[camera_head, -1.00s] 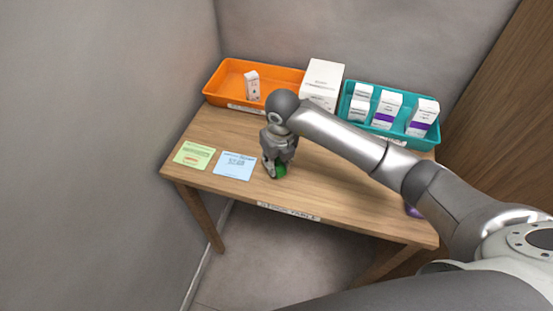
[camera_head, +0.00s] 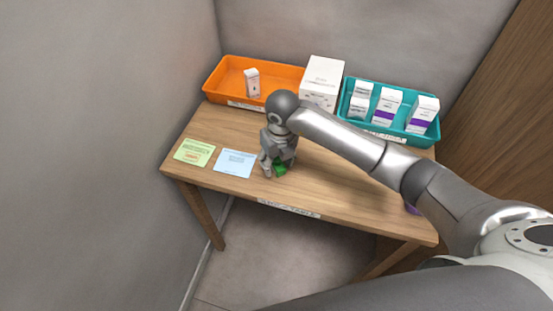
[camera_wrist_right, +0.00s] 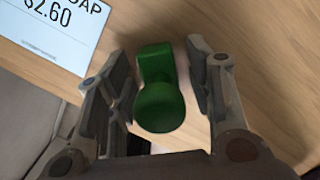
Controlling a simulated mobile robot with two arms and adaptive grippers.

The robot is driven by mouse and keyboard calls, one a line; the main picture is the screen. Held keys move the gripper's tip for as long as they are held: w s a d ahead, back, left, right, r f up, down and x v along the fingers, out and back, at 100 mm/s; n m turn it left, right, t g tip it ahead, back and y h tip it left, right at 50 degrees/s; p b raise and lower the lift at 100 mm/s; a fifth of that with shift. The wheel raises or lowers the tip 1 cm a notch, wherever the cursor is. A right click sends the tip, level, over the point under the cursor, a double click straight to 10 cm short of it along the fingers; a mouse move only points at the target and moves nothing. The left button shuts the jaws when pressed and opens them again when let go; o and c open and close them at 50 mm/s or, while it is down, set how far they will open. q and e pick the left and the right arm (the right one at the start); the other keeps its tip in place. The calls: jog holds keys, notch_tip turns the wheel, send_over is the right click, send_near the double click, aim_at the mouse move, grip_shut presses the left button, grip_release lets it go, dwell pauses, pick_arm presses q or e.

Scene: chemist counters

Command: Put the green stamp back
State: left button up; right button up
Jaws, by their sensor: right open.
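The green stamp (camera_head: 279,168) is on the wooden table near its front edge, partly hidden by my right gripper (camera_head: 273,172) in the head view. In the right wrist view the green stamp (camera_wrist_right: 160,92) shows a round knob and a block-like part. It lies between the two fingers of my right gripper (camera_wrist_right: 162,100), which are spread with a gap on each side. The gripper points down at the table. My left gripper is not in view.
A green card (camera_head: 194,153) and a blue card (camera_head: 235,163) lie left of the gripper. An orange tray (camera_head: 222,88) with a small box, a white box (camera_head: 321,82) and a teal tray (camera_head: 410,136) with several boxes stand at the back. A purple item (camera_head: 411,209) shows at the right.

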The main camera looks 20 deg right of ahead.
jog(key=r, duration=0.4)
jog(key=s+r+b, duration=0.1)
jog(key=r, duration=0.3)
jog(key=r+b, duration=0.1)
jog(key=r, duration=0.3)
jog(key=shift+s+d, duration=0.1)
jog(key=shift+s, duration=0.15)
